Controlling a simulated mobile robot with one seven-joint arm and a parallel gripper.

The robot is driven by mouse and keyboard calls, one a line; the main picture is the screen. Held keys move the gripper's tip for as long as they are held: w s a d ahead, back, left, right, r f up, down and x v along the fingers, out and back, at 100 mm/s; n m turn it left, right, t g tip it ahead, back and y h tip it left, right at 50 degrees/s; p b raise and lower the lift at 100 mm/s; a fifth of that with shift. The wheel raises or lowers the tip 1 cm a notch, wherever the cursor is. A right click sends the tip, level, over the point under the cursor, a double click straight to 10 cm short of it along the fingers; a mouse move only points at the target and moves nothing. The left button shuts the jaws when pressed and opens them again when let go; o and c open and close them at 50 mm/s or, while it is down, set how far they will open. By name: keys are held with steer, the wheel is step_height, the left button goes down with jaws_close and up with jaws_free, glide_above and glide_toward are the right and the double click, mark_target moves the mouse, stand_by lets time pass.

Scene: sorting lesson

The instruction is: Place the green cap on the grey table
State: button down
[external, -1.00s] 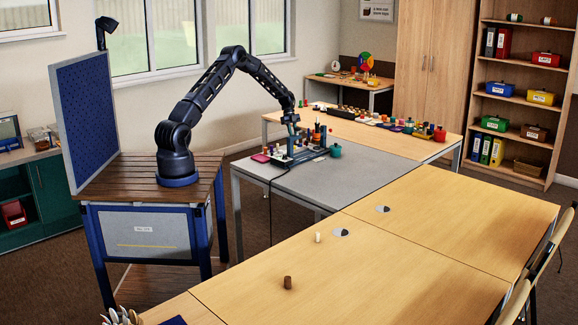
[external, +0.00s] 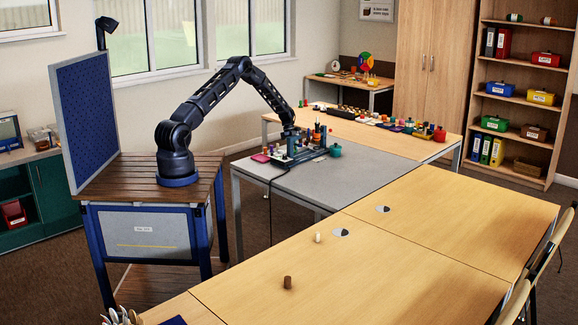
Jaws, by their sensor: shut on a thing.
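The grey table (external: 300,184) stands in front of my arm, and a rack crowded with small parts (external: 292,153) is on its far part. My gripper (external: 291,131) is low over this rack, pointing down. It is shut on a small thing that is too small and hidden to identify. I cannot pick out the green cap for certain. A teal-green pot with a knob (external: 335,151) stands on the grey table just right of the rack.
A dark cable hangs over the table's front edge. The wooden table behind (external: 395,142) carries many small coloured items. The front of the grey table is clear. A brown cylinder (external: 288,282) stands on the near wooden table.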

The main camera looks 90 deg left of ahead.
steer(key=shift+f, duration=0.1)
steer(key=c, duration=1.2)
jaws_free()
steer(key=shift+c, duration=0.2)
steer(key=v, duration=1.2)
steer(key=shift+s, duration=0.1)
